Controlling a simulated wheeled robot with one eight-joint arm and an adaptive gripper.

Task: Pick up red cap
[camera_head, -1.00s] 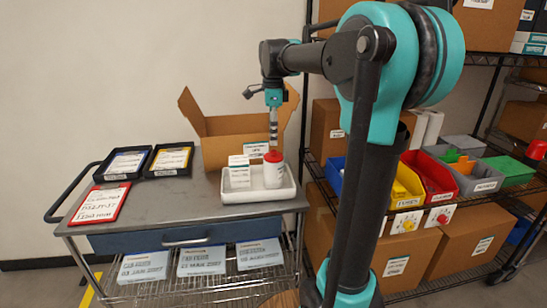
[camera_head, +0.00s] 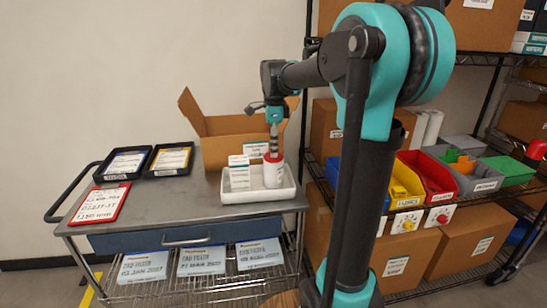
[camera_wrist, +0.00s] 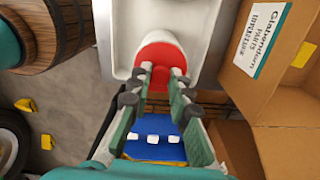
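The red cap (camera_head: 273,158) sits on top of a white bottle (camera_head: 273,174), which stands upright in a white tray (camera_head: 231,197) on the cart. My gripper (camera_head: 274,148) points down right over the cap. In the wrist view the red cap (camera_wrist: 160,52) shows beyond and between the fingertips of my gripper (camera_wrist: 161,72). The fingers are apart, with red showing between them. Whether the fingertips touch the cap cannot be told. A white box (camera_head: 239,176) stands to the left of the bottle in the tray.
An open cardboard box (camera_head: 218,150) stands behind the tray. Two black trays (camera_head: 146,174) and a red-framed sign (camera_head: 100,203) lie on the left of the cart (camera_head: 180,205). A shelf with coloured bins (camera_head: 432,170) is at the right.

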